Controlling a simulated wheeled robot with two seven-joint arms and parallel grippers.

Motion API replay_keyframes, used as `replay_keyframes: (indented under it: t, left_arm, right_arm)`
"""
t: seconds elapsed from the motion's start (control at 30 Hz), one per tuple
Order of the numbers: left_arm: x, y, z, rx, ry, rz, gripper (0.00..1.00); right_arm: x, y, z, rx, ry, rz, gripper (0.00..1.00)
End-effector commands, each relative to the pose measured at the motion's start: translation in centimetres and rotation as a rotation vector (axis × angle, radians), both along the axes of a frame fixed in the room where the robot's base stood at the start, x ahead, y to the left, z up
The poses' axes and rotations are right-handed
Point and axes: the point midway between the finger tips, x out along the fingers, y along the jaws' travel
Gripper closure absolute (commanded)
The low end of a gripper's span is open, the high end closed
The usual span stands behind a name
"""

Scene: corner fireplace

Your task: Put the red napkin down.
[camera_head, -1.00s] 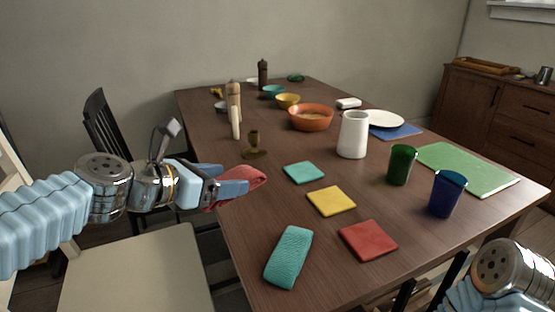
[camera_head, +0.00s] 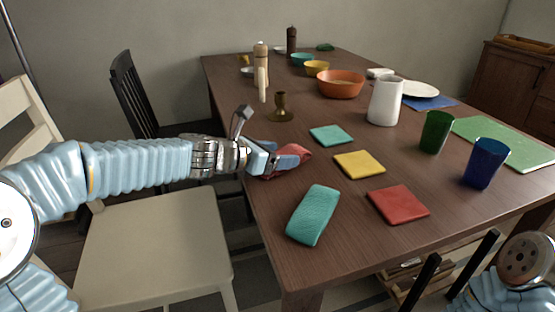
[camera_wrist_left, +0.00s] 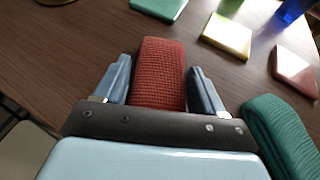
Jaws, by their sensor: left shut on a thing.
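The red napkin (camera_head: 289,163) is a folded cloth at the left edge of the table (camera_head: 345,240). My left gripper (camera_head: 287,160) is shut on it. In the left wrist view the napkin (camera_wrist_left: 158,72) sits between the two blue fingers of my left gripper (camera_wrist_left: 158,85), its far end over the tabletop. I cannot tell whether it touches the wood. At the lower right of the head view, part of my right arm shows, but its gripper is not in view.
A teal folded napkin (camera_head: 313,215) lies close by. Teal (camera_head: 330,135), yellow (camera_head: 359,165) and red (camera_head: 398,204) squares lie to the right. A brass candle holder (camera_head: 280,107) stands behind. A pale chair (camera_head: 155,245) stands left of the table.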

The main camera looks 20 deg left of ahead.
Motion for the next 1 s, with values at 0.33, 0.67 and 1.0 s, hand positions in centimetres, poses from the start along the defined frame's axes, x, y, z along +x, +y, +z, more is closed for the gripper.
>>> replay_keyframes:
  t: [0.33,0.67,1.0]
  left_arm:
    - [0.0,0.0,0.0,-0.001,0.002,-0.001,0.10]
    - [0.0,0.0,0.1,-0.001,0.002,-0.001,0.03]
    - [-4.4,3.0,2.7,-0.001,-0.002,0.003,0.03]
  right_arm:
    - [0.0,0.0,0.0,0.000,-0.001,0.000,0.57]
    - [0.0,0.0,0.1,0.000,-0.001,0.000,0.57]
    - [-0.1,0.3,1.6,0.004,0.002,0.005,0.57]
